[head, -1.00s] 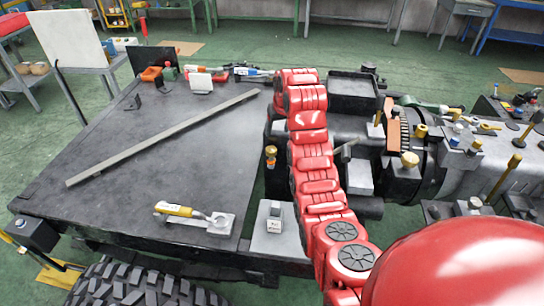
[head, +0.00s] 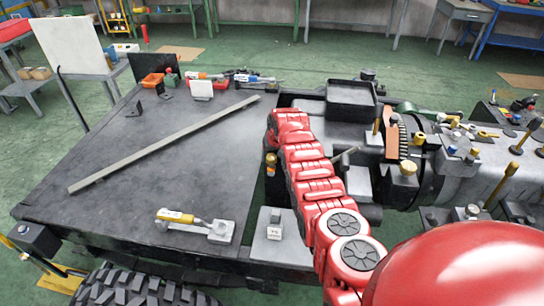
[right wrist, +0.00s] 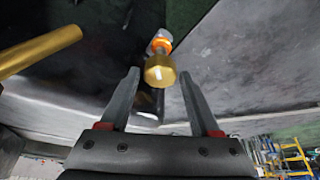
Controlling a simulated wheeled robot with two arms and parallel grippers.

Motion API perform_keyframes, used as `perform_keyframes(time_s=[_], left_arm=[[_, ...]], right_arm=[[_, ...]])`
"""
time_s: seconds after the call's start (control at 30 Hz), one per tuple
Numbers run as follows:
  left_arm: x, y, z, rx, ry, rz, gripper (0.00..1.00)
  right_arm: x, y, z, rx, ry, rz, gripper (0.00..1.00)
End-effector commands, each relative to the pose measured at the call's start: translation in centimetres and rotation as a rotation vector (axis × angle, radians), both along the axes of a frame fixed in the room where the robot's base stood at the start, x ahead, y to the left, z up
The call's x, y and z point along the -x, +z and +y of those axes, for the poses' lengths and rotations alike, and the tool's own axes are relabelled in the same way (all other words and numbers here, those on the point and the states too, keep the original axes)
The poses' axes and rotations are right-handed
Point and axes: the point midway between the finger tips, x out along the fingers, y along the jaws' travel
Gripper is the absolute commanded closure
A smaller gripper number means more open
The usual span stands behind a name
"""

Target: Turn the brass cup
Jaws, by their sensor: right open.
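The brass cup (head: 271,158) is small and gold, and stands at the right edge of the dark flat deck, just left of my red right arm in the head view. In the right wrist view the brass cup (right wrist: 159,74) shows a faceted gold end with an orange ring and a clear part beyond it. My right gripper (right wrist: 160,76) is open, its two dark fingers on either side of the cup in the picture, with visible gaps. I cannot tell how deep the cup is between them. In the head view the fingers are not clearly visible. My left gripper is not in view.
A gold rod (right wrist: 40,50) shows left of the fingers in the wrist view. Machinery (head: 405,178) stands close right of my arm. A long grey bar (head: 165,145) and a yellow-handled clamp (head: 195,222) lie on the deck. The deck's middle is mostly clear.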

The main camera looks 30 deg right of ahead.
Motion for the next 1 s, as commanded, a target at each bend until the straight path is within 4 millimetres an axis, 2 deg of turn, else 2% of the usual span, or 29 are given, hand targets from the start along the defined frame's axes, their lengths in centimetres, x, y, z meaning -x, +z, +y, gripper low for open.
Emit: perform_keyframes(time_s=[0.53, 0.87, 0.9, 1.0], left_arm=[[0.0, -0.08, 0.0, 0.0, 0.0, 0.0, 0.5], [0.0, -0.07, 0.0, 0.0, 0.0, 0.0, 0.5], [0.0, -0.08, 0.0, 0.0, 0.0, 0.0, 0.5], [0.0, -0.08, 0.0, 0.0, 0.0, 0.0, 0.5]], right_arm=[[-0.18, -0.59, -0.02, 0.001, 0.0, -0.002, 0.37], [-0.17, -0.59, -0.03, 0.001, 0.0, -0.002, 0.96], [-0.17, -0.59, -0.03, 0.001, 0.0, -0.002, 1.0], [-0.18, -0.59, -0.01, 0.0, -0.002, -0.002, 1.0]])
